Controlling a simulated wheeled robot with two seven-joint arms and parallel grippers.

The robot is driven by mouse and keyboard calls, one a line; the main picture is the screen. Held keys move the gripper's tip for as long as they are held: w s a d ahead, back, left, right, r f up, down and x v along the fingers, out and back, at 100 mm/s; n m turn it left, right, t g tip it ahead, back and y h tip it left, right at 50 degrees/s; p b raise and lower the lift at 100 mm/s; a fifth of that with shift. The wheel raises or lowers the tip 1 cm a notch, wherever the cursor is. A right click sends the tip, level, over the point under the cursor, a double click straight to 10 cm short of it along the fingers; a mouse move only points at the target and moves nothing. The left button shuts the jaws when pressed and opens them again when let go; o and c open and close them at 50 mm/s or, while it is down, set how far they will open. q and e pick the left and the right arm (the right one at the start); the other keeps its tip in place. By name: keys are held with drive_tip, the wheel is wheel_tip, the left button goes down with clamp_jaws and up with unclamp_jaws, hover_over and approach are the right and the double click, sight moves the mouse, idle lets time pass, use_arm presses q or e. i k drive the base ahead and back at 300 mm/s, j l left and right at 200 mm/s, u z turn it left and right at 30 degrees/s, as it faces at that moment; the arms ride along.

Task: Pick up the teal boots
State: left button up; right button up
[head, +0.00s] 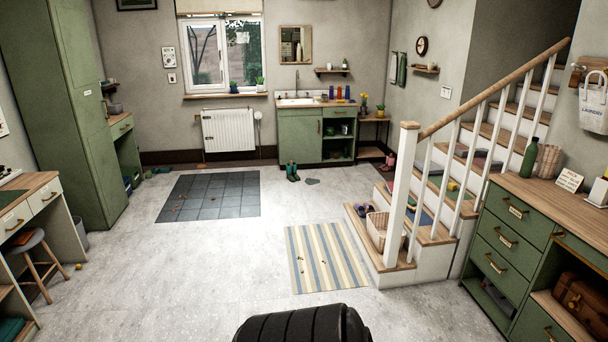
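The teal boots (292,171) stand upright on the floor at the far side of the room, just in front of the green sink cabinet (305,132). They are small in the head view, and some brown or reddish colour shows at their tops. Neither of my grippers is in view. Only a dark rounded part of my own body shows at the bottom middle.
A dark tiled mat (211,195) and a striped rug (327,258) lie on the open floor, with small bits on both. A grey patch (312,181) lies beside the boots. Stairs with a white newel post (401,195) and basket (377,230) stand right. A stool (34,256) stands left.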

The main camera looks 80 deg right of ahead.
sight(291, 176)
drive_tip(key=z, duration=3.1)
drive_tip(key=u, duration=0.5)
drive_tip(key=i, duration=4.6)
drive_tip(key=i+j+z, duration=0.1)
drive_tip(key=i, duration=0.75)
drive_tip(key=i+j+z, duration=0.15)
drive_tip(key=i, duration=0.7)
drive_tip(key=i+z, duration=0.2)
drive_tip(key=i, duration=0.65)
drive_tip(key=i+j+z, duration=0.25)
drive_tip(key=i, duration=0.6)
